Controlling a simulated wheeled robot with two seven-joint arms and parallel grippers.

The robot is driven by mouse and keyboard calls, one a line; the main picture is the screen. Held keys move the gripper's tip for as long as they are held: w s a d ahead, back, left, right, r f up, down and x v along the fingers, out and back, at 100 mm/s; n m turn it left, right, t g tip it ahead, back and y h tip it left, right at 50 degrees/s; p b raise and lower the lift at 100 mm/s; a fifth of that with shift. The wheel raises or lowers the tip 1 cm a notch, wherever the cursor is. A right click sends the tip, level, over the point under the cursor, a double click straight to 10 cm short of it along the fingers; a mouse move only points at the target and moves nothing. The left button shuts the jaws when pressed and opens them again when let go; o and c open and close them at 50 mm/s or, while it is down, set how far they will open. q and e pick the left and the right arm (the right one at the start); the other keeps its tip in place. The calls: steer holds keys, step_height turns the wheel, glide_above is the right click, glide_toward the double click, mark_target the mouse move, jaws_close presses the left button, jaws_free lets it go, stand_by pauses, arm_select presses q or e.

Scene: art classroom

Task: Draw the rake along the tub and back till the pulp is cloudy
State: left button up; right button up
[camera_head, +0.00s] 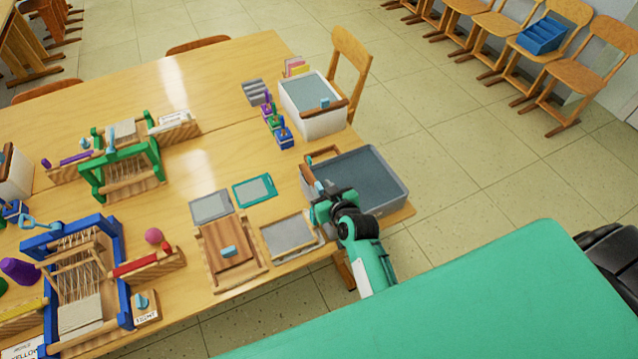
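The grey tub (398,188) stands at the right front corner of the table, with grey-blue pulp (363,172) in it. The pulp's surface looks even. A wooden rake (309,175) with a light blue grip lies along the tub's left side. My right gripper (319,199) is at the near end of the rake, over the tub's near left edge. Its fingers are small and partly hidden by the wrist, so I cannot tell whether they are closed on the grip. My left gripper is not in view.
A white tub (322,125) with its own wooden bar stands behind. Frames (290,235) and a wooden press board (228,252) lie left of my gripper. Looms (125,170) fill the table's left. A chair (350,62) stands behind; floor right of the tub is clear.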

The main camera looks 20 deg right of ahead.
steer(key=shift+x, duration=1.05)
steer(key=shift+c, duration=0.4)
jaws_close()
steer(key=w+d+b, duration=0.2)
steer(key=d+b, duration=0.1)
steer(key=d, duration=1.9)
steer(key=shift+d, duration=0.3)
steer(key=shift+r, duration=0.15)
